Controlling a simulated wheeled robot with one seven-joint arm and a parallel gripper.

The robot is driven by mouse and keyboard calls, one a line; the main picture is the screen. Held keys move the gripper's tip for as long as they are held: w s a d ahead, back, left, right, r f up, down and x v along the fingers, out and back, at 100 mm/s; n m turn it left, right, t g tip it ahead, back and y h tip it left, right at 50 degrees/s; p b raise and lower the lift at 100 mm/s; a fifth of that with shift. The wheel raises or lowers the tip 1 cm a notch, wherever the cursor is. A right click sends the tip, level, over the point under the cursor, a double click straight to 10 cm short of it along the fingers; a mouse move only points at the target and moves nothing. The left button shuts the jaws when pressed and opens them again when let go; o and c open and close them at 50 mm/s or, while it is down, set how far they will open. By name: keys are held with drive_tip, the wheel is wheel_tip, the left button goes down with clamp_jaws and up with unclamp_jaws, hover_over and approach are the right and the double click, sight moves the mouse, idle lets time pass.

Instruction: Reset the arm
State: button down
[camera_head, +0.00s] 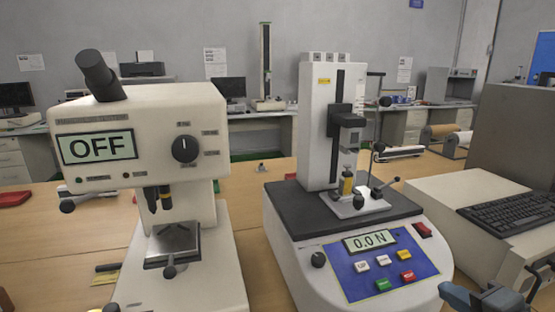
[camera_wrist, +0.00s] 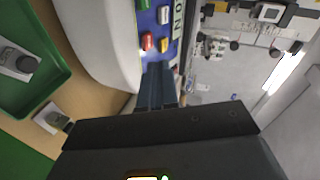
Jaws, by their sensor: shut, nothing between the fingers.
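My gripper (camera_wrist: 157,72) is shut and empty in the wrist view, its two blue-grey fingers together. They point toward the front panel of the force tester (camera_wrist: 163,30), which stands beyond the fingertips; I cannot tell the exact gap. In the head view, a blue-grey part of my arm's end shows at the lower right edge, in front of and to the right of the force tester (camera_head: 283,232). The rest of my arm is out of view there. The tester's display (camera_head: 369,241) reads 0.0 N.
A hardness tester (camera_head: 200,105) with its display at OFF stands on the left of the wooden table (camera_head: 262,180). A keyboard (camera_head: 510,212) on a pale machine is at the right. In the wrist view, a green tray (camera_wrist: 62,72) lies at the left.

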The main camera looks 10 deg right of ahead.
drive_tip(key=s+a+f+n+h, duration=0.1)
drive_tip(key=s+a+f+n, duration=0.35)
drive_tip(key=s, duration=0.35)
drive_tip(key=s+a+f+n, duration=0.3)
drive_tip(key=s+a, duration=0.2)
drive_tip(key=s, duration=0.2)
drive_tip(key=s+a+r+n+y, duration=0.1)
drive_tip(key=s+a+r+n, duration=0.1)
drive_tip(key=s+a+n, duration=0.2)
drive_tip(key=s+a+r+n, duration=0.3)
drive_tip(key=s+a+n, duration=0.1)
drive_tip(key=s, duration=0.7)
drive_tip(key=shift+r+n+t+y, duration=0.15)
drive_tip(key=shift+n+t+y, duration=0.2)
drive_tip(key=shift+t+y, duration=0.05)
drive_tip(key=shift+a, duration=0.1)
